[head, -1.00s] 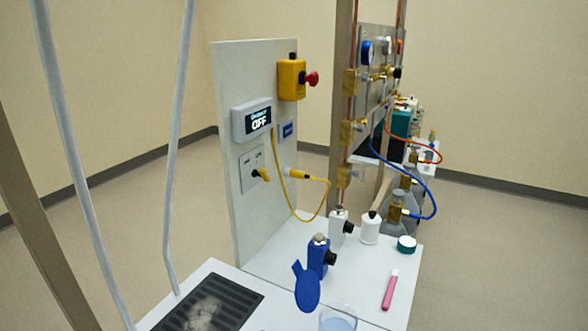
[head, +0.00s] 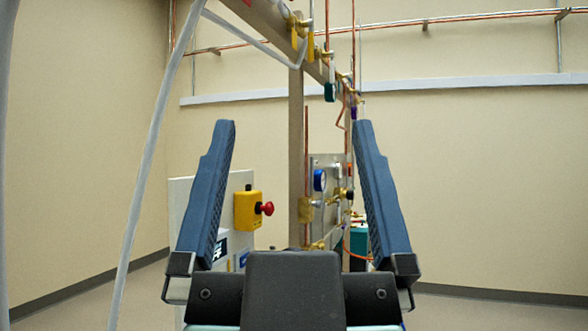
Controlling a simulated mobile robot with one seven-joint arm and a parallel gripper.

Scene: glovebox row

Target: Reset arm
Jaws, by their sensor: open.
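My gripper (head: 294,128) stands large in the lower middle of the head view. Its two blue fingers point up and are spread wide apart, with nothing between them but the background. The gripper is open and empty. Its dark body hides the bench top and most of what stood on it.
Behind the gripper are a white panel (head: 181,215) with a yellow box and red knob (head: 253,209), and a metal post (head: 296,150) with gauges and valves. Copper pipes (head: 440,27) run along the back wall. A grey hose (head: 150,165) hangs at the left.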

